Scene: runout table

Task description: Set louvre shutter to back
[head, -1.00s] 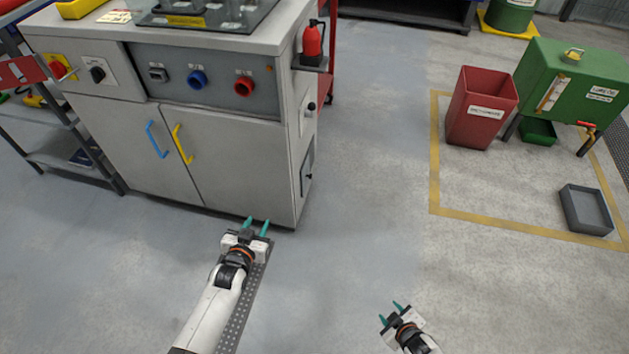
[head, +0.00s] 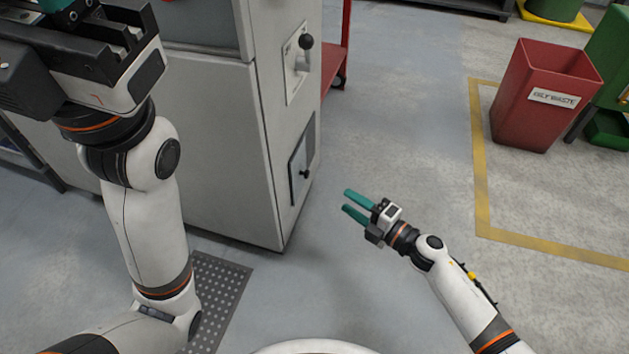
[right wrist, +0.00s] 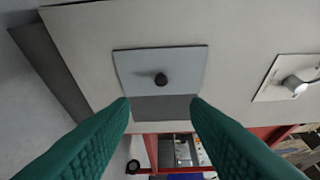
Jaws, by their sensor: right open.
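The louvre shutter (head: 301,160) is a small grey panel with a dark knob, low on the side face of the machine cabinet. In the right wrist view the shutter (right wrist: 140,65) lies ahead, a light plate with a dark knob (right wrist: 161,79) and a darker grey strip along its lower edge. My right gripper (head: 347,201) is open and empty, with its teal fingers pointing at that side face, apart from the knob. Its fingers frame the shutter in the wrist view (right wrist: 160,104). My left gripper (head: 75,10) is at the top left, its fingers mostly cut off.
A lever on a plate (head: 297,62) sits above the shutter on the cabinet (head: 220,150). A red trolley (head: 335,45) stands behind it. A red oily-waste bin (head: 540,100) stands right, inside a yellow floor line. Floor between cabinet and bin is clear.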

